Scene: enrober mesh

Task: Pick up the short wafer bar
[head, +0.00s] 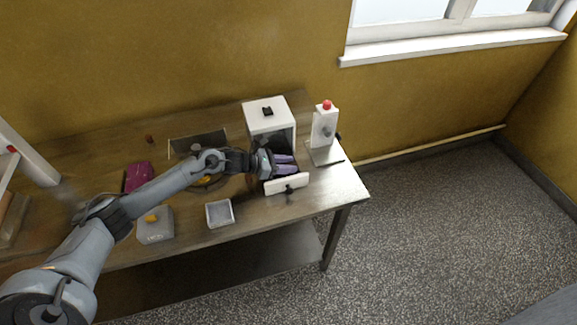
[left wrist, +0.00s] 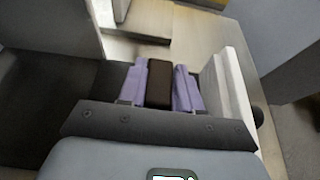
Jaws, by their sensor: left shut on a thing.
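The short wafer bar (left wrist: 159,82) is a dark brown block in the left wrist view. It sits between the two purple fingers of my left gripper (left wrist: 160,68), which is shut on it. In the head view my left gripper (head: 285,163) is at the open front of a white box (head: 268,118), just behind a white front panel (head: 287,184) with a dark knob. The bar cannot be made out in the head view. My right gripper is not in view.
A white stand with a red top (head: 325,128) is right of the box. A small grey tray (head: 220,225) and a grey scale-like block (head: 155,232) are near the table's front edge. A magenta item (head: 138,175) lies farther left. The table (head: 340,186) ends at right.

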